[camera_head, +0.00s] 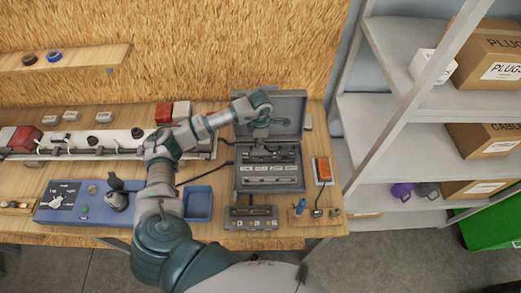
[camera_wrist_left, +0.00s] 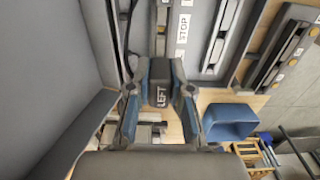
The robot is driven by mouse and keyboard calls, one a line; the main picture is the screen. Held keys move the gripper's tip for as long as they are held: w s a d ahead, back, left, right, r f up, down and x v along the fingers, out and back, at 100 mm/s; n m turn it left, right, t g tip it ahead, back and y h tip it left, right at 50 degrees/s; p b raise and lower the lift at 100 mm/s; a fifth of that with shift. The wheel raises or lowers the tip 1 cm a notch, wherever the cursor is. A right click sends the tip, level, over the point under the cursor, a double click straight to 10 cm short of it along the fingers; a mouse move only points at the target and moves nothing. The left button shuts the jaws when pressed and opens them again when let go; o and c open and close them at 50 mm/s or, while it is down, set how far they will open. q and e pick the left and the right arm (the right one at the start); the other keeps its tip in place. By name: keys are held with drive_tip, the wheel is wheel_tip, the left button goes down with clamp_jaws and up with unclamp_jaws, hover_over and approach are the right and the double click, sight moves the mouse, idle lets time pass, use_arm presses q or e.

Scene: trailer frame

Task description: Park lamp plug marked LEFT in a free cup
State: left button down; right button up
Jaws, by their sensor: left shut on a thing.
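The dark plug marked LEFT (camera_wrist_left: 158,92) sits between the blue-grey fingers of my left gripper (camera_wrist_left: 159,80), its lettering facing the wrist camera. In the head view my left gripper (camera_head: 264,122) is over the open grey case (camera_head: 270,182), in front of its raised lid (camera_head: 286,107); the plug is too small to make out there. A grey strip with several small labelled positions (camera_head: 251,219) lies in front of the case. I cannot tell which openings are the cups or which are free. My right gripper is not in view.
A blue tray (camera_head: 198,203) stands left of the strip; it also shows in the wrist view (camera_wrist_left: 229,122). An orange-topped box (camera_head: 322,171) is right of the case. Dark cables run left of the case. A shelf with cartons (camera_head: 493,62) stands at the right.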

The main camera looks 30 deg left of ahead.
use_arm(q)
drive_tip(key=shift+r, duration=0.55)
drive_tip(key=shift+w+d+r, duration=0.1)
drive_tip(key=shift+d, duration=0.05)
drive_tip(key=shift+d, duration=0.1)
drive_tip(key=s+d+f, duration=0.2)
drive_tip(key=s+d, duration=0.3)
drive_tip(key=s, duration=0.3)
drive_tip(key=shift+s+d+f+b, duration=0.25)
drive_tip(key=shift+f+b, duration=0.05)
drive_tip(key=shift+b, duration=0.05)
wheel_tip(320, 180, down, 4)
drive_tip(key=b, duration=0.3)
drive_tip(key=shift+r+b, duration=0.15)
drive_tip(key=shift+b, duration=0.25)
drive_tip(key=shift+r, duration=0.1)
